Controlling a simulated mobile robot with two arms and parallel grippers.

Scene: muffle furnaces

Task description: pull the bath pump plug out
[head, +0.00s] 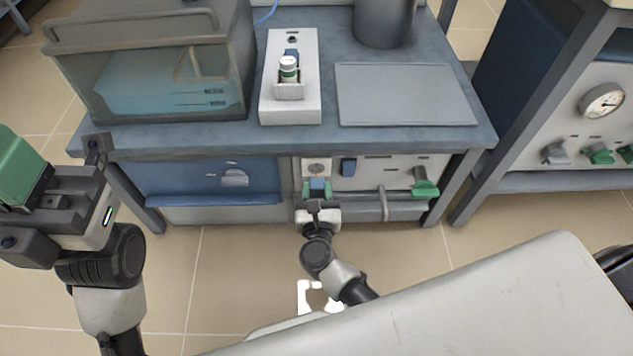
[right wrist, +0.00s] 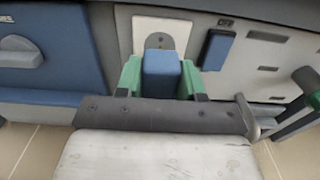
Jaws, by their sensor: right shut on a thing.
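My right gripper (head: 317,188) is at the front panel under the bench, shut on the blue plug (head: 317,184). In the right wrist view the plug (right wrist: 162,76) sits between the two green fingers of this gripper (right wrist: 161,80). The pale socket plate (head: 316,166) is just behind and above the plug; its round face shows partly in the right wrist view (right wrist: 159,40). I cannot tell whether the plug's pins are in the socket. My left gripper (head: 58,185) is at the far left, away from the panel, its finger opening unclear. The water bath (head: 160,70) stands on the bench's left.
A blue switch (head: 348,167) is right of the socket. A green-handled valve (head: 424,189) and a grey vertical handle (head: 383,203) are farther right. A white block with a bottle (head: 288,70) and a grey plate (head: 405,95) are on the bench. Floor in front is open.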

